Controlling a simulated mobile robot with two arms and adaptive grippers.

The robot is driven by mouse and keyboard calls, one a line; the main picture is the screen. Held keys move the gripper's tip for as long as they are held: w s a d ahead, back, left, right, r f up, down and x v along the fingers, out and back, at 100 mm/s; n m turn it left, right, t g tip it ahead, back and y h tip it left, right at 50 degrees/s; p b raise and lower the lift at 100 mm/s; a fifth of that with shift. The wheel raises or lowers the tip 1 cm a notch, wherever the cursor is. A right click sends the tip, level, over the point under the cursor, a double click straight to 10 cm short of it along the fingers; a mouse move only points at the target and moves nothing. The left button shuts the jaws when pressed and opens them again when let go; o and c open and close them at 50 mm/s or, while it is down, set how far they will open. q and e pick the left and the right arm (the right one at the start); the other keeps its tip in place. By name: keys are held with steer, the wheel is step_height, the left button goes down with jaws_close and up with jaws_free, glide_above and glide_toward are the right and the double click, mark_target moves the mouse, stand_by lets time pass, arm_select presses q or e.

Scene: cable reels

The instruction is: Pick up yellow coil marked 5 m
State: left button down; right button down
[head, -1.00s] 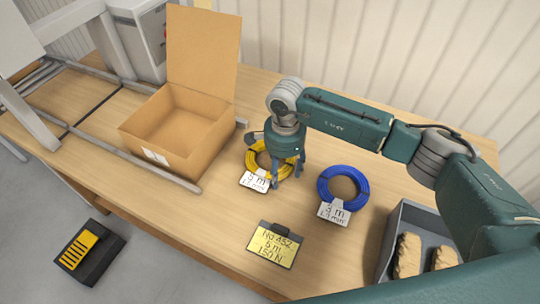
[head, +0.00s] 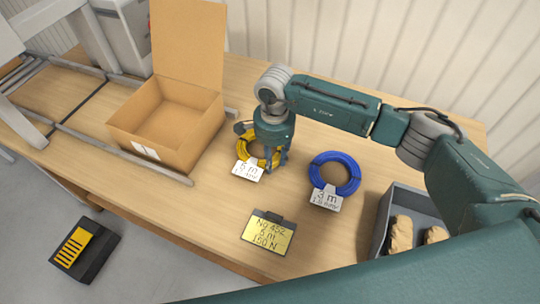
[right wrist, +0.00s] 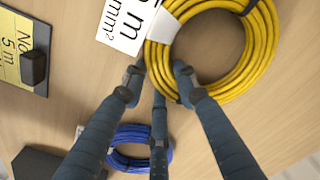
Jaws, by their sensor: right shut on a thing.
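The yellow coil (head: 243,148) lies on the wooden table beside the open cardboard box, with a white tag (head: 248,171) that reads 5 m. It also shows in the right wrist view (right wrist: 262,50), where the tag is partly cut off. My right gripper (head: 266,156) comes down over the coil's near right side and partly hides it. In the right wrist view its fingers (right wrist: 157,84) are shut on the side of the ring. The coil still appears to rest on the table. My left gripper is not in view.
A blue coil (head: 353,176) tagged 3 m lies to the right. An open cardboard box (head: 135,133) stands at the left. A yellow note on a clipboard (head: 268,233) lies in front. A grey bin (head: 378,225) with brown pieces stands at the right.

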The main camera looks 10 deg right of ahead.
step_height(320, 180, up, 20)
steer(key=b, duration=0.5)
steer(key=shift+f, duration=0.1)
